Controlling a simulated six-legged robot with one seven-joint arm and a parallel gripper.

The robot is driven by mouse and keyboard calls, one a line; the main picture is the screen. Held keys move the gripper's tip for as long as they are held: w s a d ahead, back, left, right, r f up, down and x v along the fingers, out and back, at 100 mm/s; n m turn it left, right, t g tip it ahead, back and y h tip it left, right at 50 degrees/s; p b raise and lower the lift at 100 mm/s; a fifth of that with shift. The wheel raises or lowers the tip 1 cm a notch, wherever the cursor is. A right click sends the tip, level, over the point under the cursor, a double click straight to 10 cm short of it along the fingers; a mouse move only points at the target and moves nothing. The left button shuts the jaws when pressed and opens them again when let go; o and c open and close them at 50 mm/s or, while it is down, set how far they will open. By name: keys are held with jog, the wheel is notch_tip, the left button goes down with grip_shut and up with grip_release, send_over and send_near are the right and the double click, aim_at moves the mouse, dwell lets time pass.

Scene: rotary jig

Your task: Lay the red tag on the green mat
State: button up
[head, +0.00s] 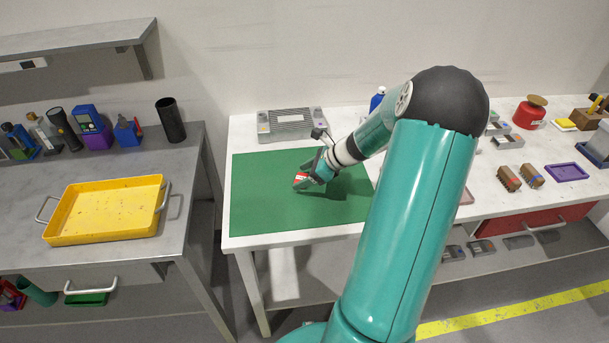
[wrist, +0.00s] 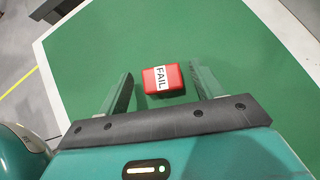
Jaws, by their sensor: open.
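The red tag (wrist: 163,79), a small red block with a white strip reading "FAIL", lies on the green mat (wrist: 110,35) in the wrist view. It sits between the two fingers of my gripper (wrist: 160,83), with a gap on both sides. My gripper is open and apart from the tag. In the head view my gripper (head: 310,180) is low over the middle of the green mat (head: 260,215), and the red tag (head: 301,177) shows partly at its fingers. My arm hides the mat's right part.
A grey ridged device (head: 291,123) stands behind the mat on the white table (head: 240,130). A yellow tray (head: 105,212) lies on the grey bench at left. A blue bottle (head: 377,99) stands behind my arm. The mat around the tag is clear.

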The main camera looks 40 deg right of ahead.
jog(key=v, duration=1.2)
jog(key=a+r+n+g+h, duration=0.15)
jog(key=a+r+n, duration=0.25)
jog(key=a+n, duration=0.5)
jog(key=a+r+n+g+h, duration=0.1)
jog(key=a+r+n+g, duration=0.3)
jog(key=a, duration=0.9)
jog(key=s+a+r+n+t+h, duration=0.1)
jog(key=s+a+r+n, duration=0.1)
jog(key=s+a+n, duration=0.3)
jog(key=s+a+r+n+t+h, duration=0.1)
jog(key=s+a+r+n+t, duration=0.1)
jog(key=a+n, duration=0.7)
jog(key=s+r+n, duration=0.1)
jog(key=s+n, duration=0.1)
jog(key=shift+s+a+r+h, duration=0.2)
jog(key=shift+s+a+h, duration=0.15)
jog(key=shift+s+a, duration=0.05)
jog(key=c, duration=0.7)
jog(key=shift+o, duration=0.2)
jog(key=shift+d, duration=0.15)
